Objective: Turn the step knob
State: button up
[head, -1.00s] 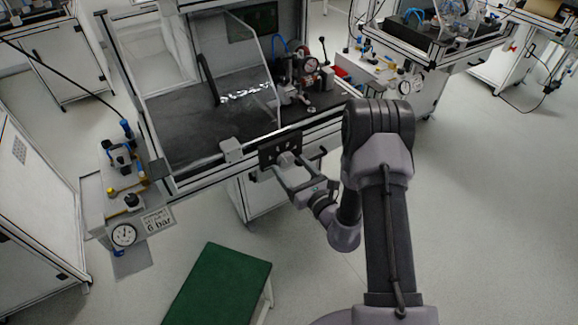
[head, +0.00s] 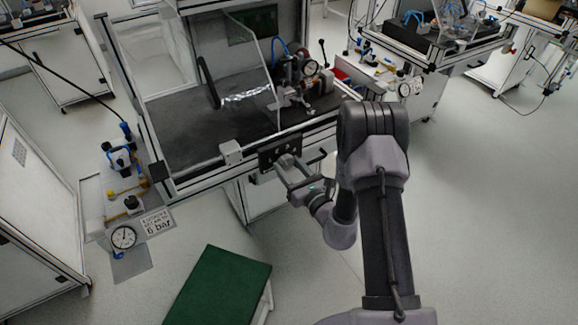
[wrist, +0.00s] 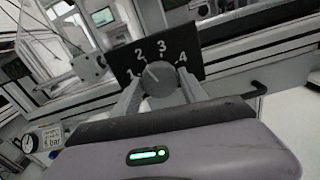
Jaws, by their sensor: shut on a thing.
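The step knob (wrist: 160,79) is a round grey knob on a black plate (wrist: 188,44) marked 1, 2, 3 and 4. The white line on the knob points up and left, roughly toward the 2. My gripper (wrist: 157,88) is shut on the knob, one finger on each side of it. In the head view the black plate (head: 266,159) is on the front edge of the workbench, and my gripper (head: 285,168) reaches it from the lower right. There the fingers and hand partly hide the knob.
A grey box (head: 231,152) is on the bench edge left of the plate. A pressure gauge (head: 123,237) with a 6 bar label stands at the left. A green-topped stool (head: 218,290) is on the floor below. Open floor lies at right.

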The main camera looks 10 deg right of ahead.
jog(key=m+p, duration=0.3)
jog(key=m, duration=0.1)
jog(key=shift+r, duration=0.15)
jog(key=shift+m+p, duration=1)
jog(key=shift+m, duration=1.2)
jog(key=o, duration=1.4)
jog(key=p+v, duration=0.3)
jog(key=v, duration=1.4)
jog(key=shift+s, duration=0.2)
